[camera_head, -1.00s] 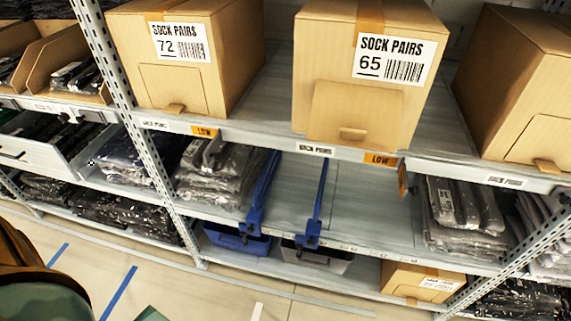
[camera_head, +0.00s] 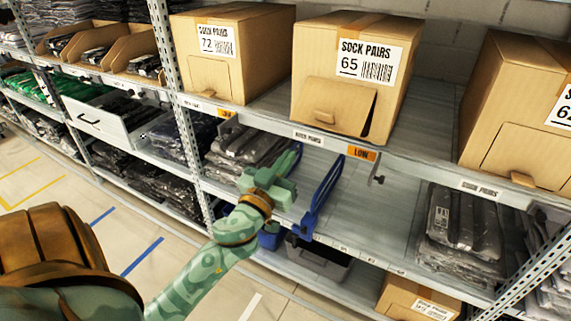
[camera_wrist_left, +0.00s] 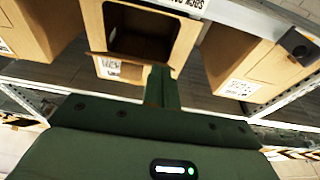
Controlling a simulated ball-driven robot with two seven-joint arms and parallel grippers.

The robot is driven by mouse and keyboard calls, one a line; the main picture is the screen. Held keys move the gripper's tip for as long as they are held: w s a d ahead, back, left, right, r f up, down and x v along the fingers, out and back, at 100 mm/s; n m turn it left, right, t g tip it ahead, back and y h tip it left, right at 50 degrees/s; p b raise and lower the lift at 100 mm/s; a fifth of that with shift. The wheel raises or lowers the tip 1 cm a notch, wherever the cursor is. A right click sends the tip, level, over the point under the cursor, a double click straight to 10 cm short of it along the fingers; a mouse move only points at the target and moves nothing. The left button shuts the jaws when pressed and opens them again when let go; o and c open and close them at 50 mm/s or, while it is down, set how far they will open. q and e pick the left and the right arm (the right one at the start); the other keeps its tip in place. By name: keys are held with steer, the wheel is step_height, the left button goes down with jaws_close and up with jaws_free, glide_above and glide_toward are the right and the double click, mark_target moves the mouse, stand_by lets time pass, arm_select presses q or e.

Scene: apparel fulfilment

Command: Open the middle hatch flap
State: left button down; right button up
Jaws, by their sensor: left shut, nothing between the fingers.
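The middle box (camera_head: 308,62), labelled SOCK PAIRS 65, stands on the upper shelf. Its hatch flap (camera_head: 335,104) is swung outward at the bottom, with a dark gap along its right side. In the left wrist view, which looks upside down, the dark hatch opening (camera_wrist_left: 143,46) shows, with the flap (camera_wrist_left: 130,72) seen nearly edge-on. My left gripper (camera_head: 296,152) is below the shelf edge, down and left of the flap. Its closed fingers (camera_wrist_left: 161,78) hold nothing and overlap the flap in the wrist view; contact is unclear. My right gripper is out of view.
Box 72 (camera_head: 258,50) on the left and another box (camera_head: 520,95) on the right have shut flaps. The shelf edge (camera_head: 420,168) runs under the boxes.

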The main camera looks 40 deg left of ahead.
mark_target(311, 107)
arm_select(q)
steer(key=p+x, duration=0.1)
steer(key=x, duration=0.8)
steer(key=shift+w, duration=0.3)
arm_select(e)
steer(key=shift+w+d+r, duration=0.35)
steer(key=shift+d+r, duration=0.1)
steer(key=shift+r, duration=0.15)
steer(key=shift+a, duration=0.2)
arm_select(q)
steer(key=shift+r, duration=0.1)
stand_by(0.5)
steer(key=r+p, duration=0.2)
steer(key=s+r+p, duration=0.1)
steer(key=r+p, duration=0.1)
steer(key=shift+d+r+p, duration=0.1)
steer(key=shift+r+p, duration=0.15)
steer(key=shift+p, duration=0.15)
step_height(311, 107, up, 5)
steer(key=s+p, duration=0.2)
steer(key=p, duration=0.4)
steer(key=v, duration=1)
steer(key=shift+d+f+b, duration=0.2)
steer(key=shift+b, duration=0.2)
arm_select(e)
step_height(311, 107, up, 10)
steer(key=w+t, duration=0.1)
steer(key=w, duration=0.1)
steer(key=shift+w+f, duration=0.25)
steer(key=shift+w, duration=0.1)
